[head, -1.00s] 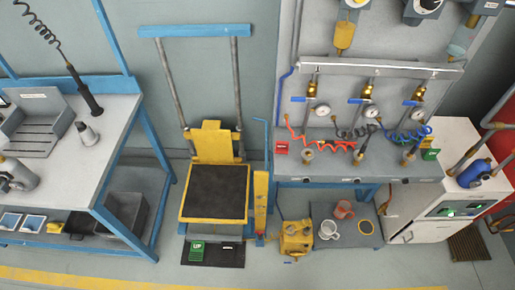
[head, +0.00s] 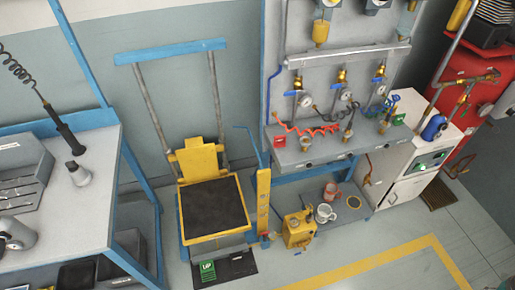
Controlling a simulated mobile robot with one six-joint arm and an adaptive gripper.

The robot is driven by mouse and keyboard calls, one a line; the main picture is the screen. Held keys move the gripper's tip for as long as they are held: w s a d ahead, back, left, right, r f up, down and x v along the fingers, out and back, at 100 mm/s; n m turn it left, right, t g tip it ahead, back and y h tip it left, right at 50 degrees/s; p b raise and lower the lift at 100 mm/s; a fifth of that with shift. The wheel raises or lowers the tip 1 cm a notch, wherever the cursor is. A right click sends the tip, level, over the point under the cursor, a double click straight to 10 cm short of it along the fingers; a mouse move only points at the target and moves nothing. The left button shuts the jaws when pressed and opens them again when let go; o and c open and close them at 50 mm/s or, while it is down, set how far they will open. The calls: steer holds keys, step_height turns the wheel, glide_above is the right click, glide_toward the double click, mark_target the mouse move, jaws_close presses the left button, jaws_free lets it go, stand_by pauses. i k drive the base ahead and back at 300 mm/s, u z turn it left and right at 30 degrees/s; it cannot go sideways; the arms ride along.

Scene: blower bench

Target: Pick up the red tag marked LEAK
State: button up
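A small red tag (head: 279,141) with a pale marking sits at the front left of the grey bench (head: 318,151) in the head view. The marking is too small to read, so I cannot tell whether it says LEAK. It is left of a coiled red hose (head: 312,130). My gripper is not in view, and nothing is seen touching the tag.
A green tag (head: 398,119) lies at the bench's right end. Hose fittings stand along the bench below several gauges. A yellow lift cart (head: 205,162) and a yellow canister (head: 299,230) stand nearby. Floor with a yellow line (head: 385,255) is clear in front.

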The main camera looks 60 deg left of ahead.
mark_target(279, 141)
steer(key=k, duration=1)
steer(key=u, duration=2.25)
steer(key=i, duration=0.95)
steer(key=u, duration=0.15)
